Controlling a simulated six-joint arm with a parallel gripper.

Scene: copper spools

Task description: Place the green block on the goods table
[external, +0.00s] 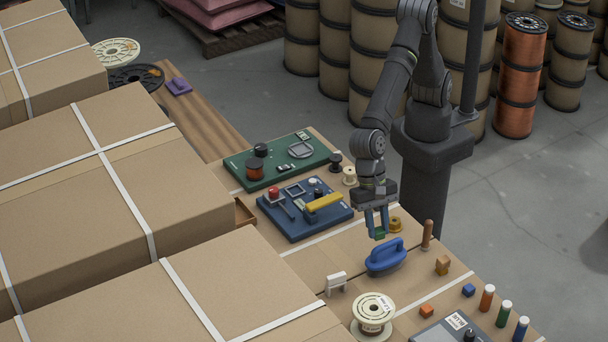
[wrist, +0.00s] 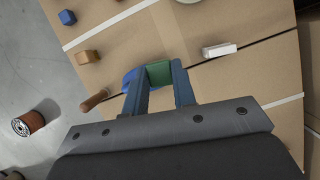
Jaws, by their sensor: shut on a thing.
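The green block (external: 380,234) is between the blue fingertips of my gripper (external: 377,225), which is shut on it. The block (wrist: 159,73) also shows between the fingers (wrist: 160,82) in the wrist view. In the external view it is just above and behind the blue-handled tool (external: 386,258); I cannot tell the exact gap. No surface is labelled as the goods table; a brown wooden-topped surface (external: 206,122) lies at the back left, partly hidden by boxes, with a purple object (external: 178,86) on it.
Below my gripper is a cardboard-coloured worktop (external: 330,247). A blue tray (external: 306,222) and a green board (external: 278,163) lie left of the gripper. A wooden-handled tool (external: 427,234), small blocks and a spool (external: 373,314) stand nearby. Large strapped boxes (external: 120,190) fill the left.

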